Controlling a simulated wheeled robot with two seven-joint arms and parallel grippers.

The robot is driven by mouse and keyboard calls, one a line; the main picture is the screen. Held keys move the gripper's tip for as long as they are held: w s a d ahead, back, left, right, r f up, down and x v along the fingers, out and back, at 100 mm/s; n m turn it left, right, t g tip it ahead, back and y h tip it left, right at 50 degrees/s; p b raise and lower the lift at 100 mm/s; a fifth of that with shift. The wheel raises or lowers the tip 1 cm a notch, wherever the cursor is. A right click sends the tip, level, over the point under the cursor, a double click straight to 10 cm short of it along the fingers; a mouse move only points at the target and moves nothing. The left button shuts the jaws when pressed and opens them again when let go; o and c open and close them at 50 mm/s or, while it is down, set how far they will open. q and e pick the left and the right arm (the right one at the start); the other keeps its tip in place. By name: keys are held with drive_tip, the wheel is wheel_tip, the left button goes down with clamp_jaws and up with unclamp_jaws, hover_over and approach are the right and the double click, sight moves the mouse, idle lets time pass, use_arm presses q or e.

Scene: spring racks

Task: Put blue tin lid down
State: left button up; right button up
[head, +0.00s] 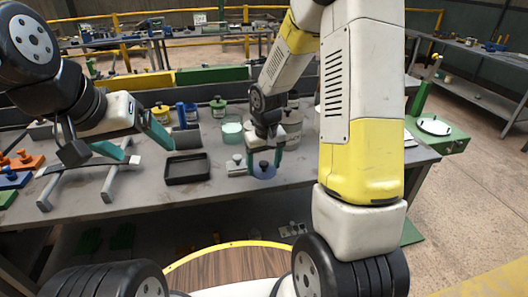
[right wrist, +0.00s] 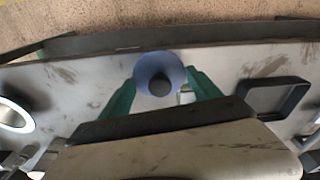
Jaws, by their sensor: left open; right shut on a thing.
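The blue tin lid (head: 264,172), a round disc with a dark knob, is at the front of the grey table (head: 225,191). My right gripper (head: 266,152) is shut on it from above. In the right wrist view the lid (right wrist: 147,68) shows between the two green fingers (right wrist: 160,90), its knob towards the camera. I cannot tell whether the lid touches the table. My left gripper (head: 134,150) is open and empty, above a grey metal rack (head: 62,184) at the left.
A black tray (head: 187,181) lies left of the lid, with a small white lidded object (head: 236,167) between them. A glass of pale green content (head: 232,133) and several tins stand behind. The table's front edge is close to the lid.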

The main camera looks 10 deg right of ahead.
drive_tip(key=w+d, duration=0.2)
drive_tip(key=w, duration=0.1)
drive_tip(key=w+d, duration=0.1)
drive_tip(key=shift+w+d+f, duration=0.25)
drive_tip(key=shift+d+f, duration=0.05)
drive_tip(key=shift+w+d+f, duration=0.1)
drive_tip(key=shift+f, duration=1.65)
drive_tip(key=shift+f, duration=0.1)
drive_tip(key=o, duration=1.4)
drive_tip(key=shift+c, duration=0.2)
